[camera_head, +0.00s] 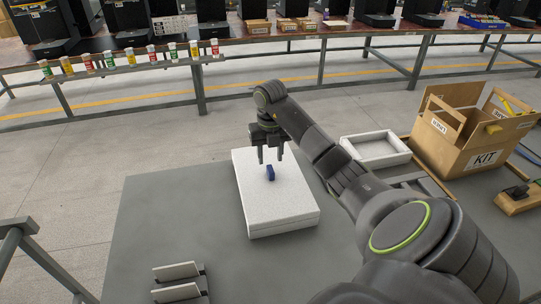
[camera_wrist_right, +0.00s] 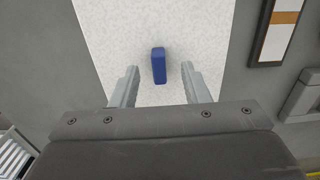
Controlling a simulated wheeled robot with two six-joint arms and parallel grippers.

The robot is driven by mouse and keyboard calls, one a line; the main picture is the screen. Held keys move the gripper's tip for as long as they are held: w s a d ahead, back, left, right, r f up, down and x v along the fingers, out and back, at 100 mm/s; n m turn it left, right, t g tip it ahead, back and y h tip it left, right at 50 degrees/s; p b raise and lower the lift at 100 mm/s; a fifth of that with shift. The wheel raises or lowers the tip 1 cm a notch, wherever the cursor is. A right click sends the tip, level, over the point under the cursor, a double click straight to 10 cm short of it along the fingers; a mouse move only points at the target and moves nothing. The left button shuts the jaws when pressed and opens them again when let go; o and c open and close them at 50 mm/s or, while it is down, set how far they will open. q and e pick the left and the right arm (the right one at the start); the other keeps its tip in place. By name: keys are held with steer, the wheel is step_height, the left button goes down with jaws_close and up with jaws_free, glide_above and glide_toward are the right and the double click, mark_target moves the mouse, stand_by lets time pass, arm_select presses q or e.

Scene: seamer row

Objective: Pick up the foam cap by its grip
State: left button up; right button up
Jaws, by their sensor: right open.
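The foam cap (camera_head: 276,205) is a white speckled slab lying on the grey table. Its grip (camera_head: 270,173) is a small upright blue block on its top. My right gripper (camera_head: 270,160) is above the cap, at the grip, with its fingers pointing down. In the right wrist view the gripper (camera_wrist_right: 159,83) is open, and the blue grip (camera_wrist_right: 158,66) stands between and a little beyond the two fingertips, with gaps on both sides. The white cap (camera_wrist_right: 185,28) fills the middle of that view. My left gripper does not show.
A white open tray (camera_head: 376,150) and a cardboard KIT box (camera_head: 470,135) stand at the right. Small white-topped pieces (camera_head: 178,282) sit at the table's front. The grey table (camera_head: 165,220) is clear left of the cap. A long bench (camera_head: 230,40) stands behind.

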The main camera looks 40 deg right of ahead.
mark_target(270, 167)
steer(key=f+b, duration=0.4)
steer(key=shift+s+a+f, duration=0.1)
steer(key=shift+a+f, duration=0.1)
steer(key=shift+f, duration=0.2)
jaws_close()
